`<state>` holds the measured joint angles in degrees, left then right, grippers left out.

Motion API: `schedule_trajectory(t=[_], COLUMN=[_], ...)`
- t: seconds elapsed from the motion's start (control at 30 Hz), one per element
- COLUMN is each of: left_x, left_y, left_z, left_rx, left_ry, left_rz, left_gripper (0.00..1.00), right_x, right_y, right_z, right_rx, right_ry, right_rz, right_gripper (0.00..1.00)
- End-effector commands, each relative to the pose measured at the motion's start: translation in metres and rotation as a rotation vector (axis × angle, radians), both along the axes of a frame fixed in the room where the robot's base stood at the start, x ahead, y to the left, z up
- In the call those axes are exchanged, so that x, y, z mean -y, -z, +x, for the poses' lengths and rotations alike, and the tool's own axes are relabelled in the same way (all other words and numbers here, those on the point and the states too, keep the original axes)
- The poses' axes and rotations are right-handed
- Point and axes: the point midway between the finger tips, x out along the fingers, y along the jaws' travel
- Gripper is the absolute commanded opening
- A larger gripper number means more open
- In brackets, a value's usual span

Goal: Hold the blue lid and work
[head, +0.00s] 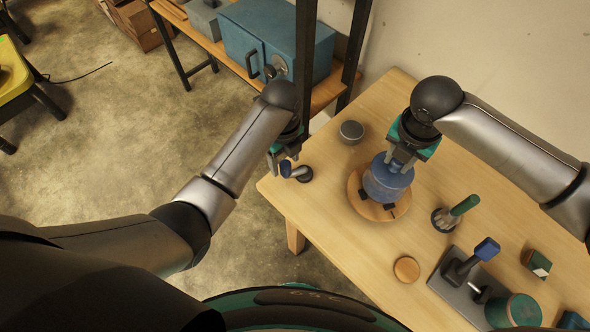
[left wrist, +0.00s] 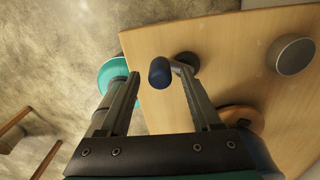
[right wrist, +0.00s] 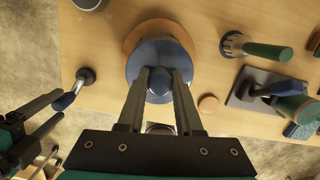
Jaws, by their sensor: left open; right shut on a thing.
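The blue lid (head: 381,174) is on top of a round blue pot on a round wooden board (head: 360,204). In the right wrist view the lid (right wrist: 150,52) is a blue disc. My right gripper (head: 398,166) comes down from above and is shut on the lid's knob, which the fingers partly hide. A small metal lever with a blue grip (head: 286,168) stands at the table's left corner. My left gripper (head: 280,158) is open beside it. In the left wrist view the blue grip (left wrist: 159,73) shows between the open fingertips, apparently untouched.
A grey round tin (head: 351,131) stands behind the lever. To the right are a green-handled tool (head: 456,212), a grey plate with a blue-topped lever (head: 464,270), a green canister (head: 515,311) and a wooden disc (head: 407,269). A post and shelf (head: 222,50) rise behind the left arm.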

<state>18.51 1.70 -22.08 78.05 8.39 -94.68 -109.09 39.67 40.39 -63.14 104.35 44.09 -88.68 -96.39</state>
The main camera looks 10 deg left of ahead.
Motion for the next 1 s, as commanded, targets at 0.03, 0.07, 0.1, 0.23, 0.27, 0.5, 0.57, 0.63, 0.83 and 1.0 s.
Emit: schedule_trajectory(t=[0.03, 0.07, 0.1, 0.23, 0.27, 0.5, 0.57, 0.63, 0.83, 1.0], left_x=[0.0, 0.0, 0.001, 0.0, 0.0, 0.0, 0.0, 0.0, 0.0, 0.0], left_y=[0.007, 0.01, 0.014, 0.023, 0.025, 0.028, 0.028, 0.028, 0.028, 0.028], left_z=[-0.001, -0.001, 0.0, 0.0, 0.0, 0.0, 0.0, 0.0, 0.0, 0.0], left_rx=[-0.003, -0.003, -0.002, -0.001, -0.001, 0.001, 0.001, 0.001, 0.0, 0.0], left_ry=[-0.001, -0.001, -0.001, 0.0, 0.0, 0.0, 0.0, 0.0, 0.0, 0.0], left_rz=[-0.001, 0.0, -0.001, 0.0, 0.0, -0.001, -0.001, -0.001, 0.0, 0.0], left_gripper=[0.65, 0.65, 0.65, 0.65, 0.65, 0.65, 0.65, 0.65, 0.42, 0.23], right_x=[0.0, 0.0, 0.0, 0.0, 0.0, 0.0, 0.0, 0.0, 0.0, 0.0], right_y=[0.0, 0.0, 0.0, 0.0, 0.0, 0.0, 0.0, 0.0, 0.0, 0.0], right_z=[0.0, 0.0, 0.0, 0.0, 0.0, 0.0, 0.0, 0.0, 0.0, 0.0], right_rx=[0.0, 0.0, 0.0, 0.0, 0.0, 0.0, 0.0, 0.0, 0.0, 0.0], right_ry=[0.0, 0.0, 0.0, 0.0, 0.0, 0.0, 0.0, 0.0, 0.0, 0.0], right_rz=[0.0, 0.0, 0.0, 0.0, 0.0, 0.0, 0.0, 0.0, 0.0, 0.0], right_gripper=[0.0, 0.0, 0.0, 0.0, 0.0, 0.0, 0.0, 0.0, 0.0, 0.0])
